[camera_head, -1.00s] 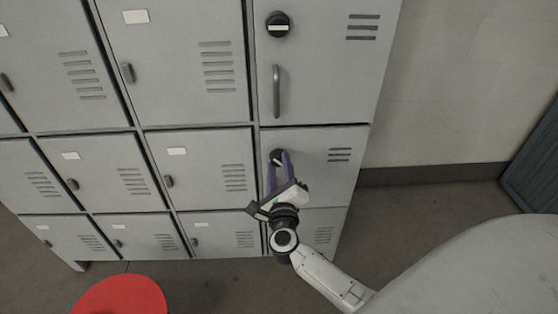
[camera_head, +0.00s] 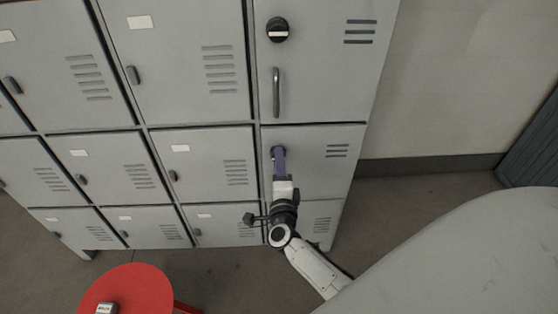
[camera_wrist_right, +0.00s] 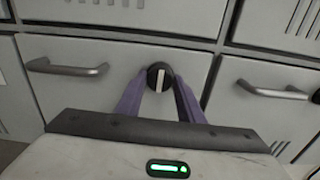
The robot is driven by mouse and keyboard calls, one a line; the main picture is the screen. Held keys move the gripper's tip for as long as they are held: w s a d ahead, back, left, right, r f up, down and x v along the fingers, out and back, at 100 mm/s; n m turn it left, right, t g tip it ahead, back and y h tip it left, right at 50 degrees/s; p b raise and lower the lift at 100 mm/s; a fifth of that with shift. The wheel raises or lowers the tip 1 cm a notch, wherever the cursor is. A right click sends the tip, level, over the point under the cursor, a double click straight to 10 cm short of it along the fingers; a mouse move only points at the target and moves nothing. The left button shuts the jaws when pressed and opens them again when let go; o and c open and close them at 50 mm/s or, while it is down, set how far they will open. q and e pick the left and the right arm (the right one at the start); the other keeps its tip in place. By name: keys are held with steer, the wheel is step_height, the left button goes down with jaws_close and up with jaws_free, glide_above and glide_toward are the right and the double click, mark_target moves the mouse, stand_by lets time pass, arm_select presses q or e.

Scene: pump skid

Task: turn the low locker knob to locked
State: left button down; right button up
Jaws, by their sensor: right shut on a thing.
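The low locker knob (camera_wrist_right: 159,76) is a round black knob with a white bar, on the small door below the tall right-hand door. My right gripper (camera_head: 279,155) reaches up to it, its purple fingers covering most of it in the head view. In the right wrist view, my right gripper (camera_wrist_right: 160,88) has one finger on each side of the knob, shut on it. The white bar stands upright in that picture, between the fingers. My left gripper is not in view.
An upper knob (camera_head: 277,29) with a level white bar and a vertical handle (camera_head: 276,92) are on the door above. A red round stool (camera_head: 130,290) with a small object on it stands front left. Clear floor (camera_head: 420,205) lies right of the lockers.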

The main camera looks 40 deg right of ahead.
steer(key=shift+n, duration=0.3)
steer(key=o, duration=1.1)
steer(key=shift+c, duration=0.2)
